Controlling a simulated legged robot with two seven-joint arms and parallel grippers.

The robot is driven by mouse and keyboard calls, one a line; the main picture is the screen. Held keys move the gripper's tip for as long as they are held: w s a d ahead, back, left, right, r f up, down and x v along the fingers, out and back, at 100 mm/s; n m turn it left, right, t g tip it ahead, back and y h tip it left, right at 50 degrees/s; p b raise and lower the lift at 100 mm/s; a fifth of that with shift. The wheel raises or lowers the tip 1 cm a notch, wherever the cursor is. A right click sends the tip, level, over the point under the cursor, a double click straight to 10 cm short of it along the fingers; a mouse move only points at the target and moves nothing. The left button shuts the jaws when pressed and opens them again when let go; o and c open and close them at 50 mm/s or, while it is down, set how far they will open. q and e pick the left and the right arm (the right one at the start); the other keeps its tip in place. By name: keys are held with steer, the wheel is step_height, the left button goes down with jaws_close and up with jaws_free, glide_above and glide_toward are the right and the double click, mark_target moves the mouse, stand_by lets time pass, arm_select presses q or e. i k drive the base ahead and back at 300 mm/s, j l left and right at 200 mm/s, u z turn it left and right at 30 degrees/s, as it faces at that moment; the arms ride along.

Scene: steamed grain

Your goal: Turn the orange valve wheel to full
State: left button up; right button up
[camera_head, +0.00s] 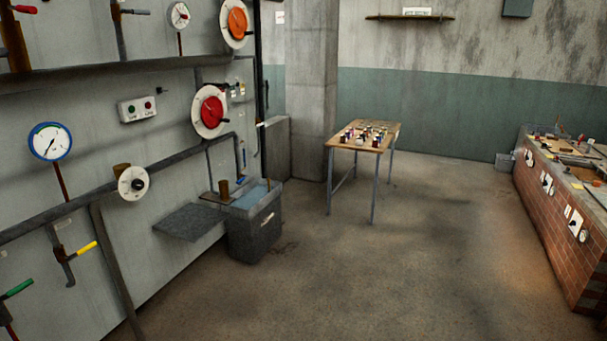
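The orange valve wheel (238,23) is mounted on a pale round plate high on the left wall, near the top of the view. A red wheel (210,111) on a similar pale plate sits below it on the same wall. The setting of the orange wheel is too small to read. Neither of my grippers shows in the view, and nothing is seen touching the wheel.
Pipes, a blue-rimmed gauge (50,141) and lever handles line the left wall. A dark bin (255,226) and a low grey shelf (190,222) jut out below the wheels. A wooden table (343,144) stands behind, a brick counter (560,215) at right. The middle floor is clear.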

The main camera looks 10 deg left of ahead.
mark_target(237, 21)
steer(key=i+z, duration=0.1)
steer(key=i, duration=0.5)
steer(key=i+j, duration=0.1)
steer(key=i, duration=0.5)
steer(key=i+j+z, duration=0.15)
steer(key=i, duration=0.4)
steer(key=i+j+z, duration=0.1)
steer(key=i, duration=0.5)
steer(key=i+j+u, duration=0.1)
steer(key=i+u, duration=0.2)
steer(key=i, duration=0.3)
steer(key=i+u, duration=0.25)
steer(key=i, duration=0.3)
steer(key=i+l+u, duration=0.15)
steer(key=i+u, duration=0.15)
steer(key=i, duration=0.3)
steer(key=i+l+u, duration=0.3)
steer(key=i, duration=0.25)
steer(key=i+u, duration=0.3)
steer(key=i, duration=0.35)
steer(key=i+l+u, duration=0.3)
steer(key=i, duration=0.35)
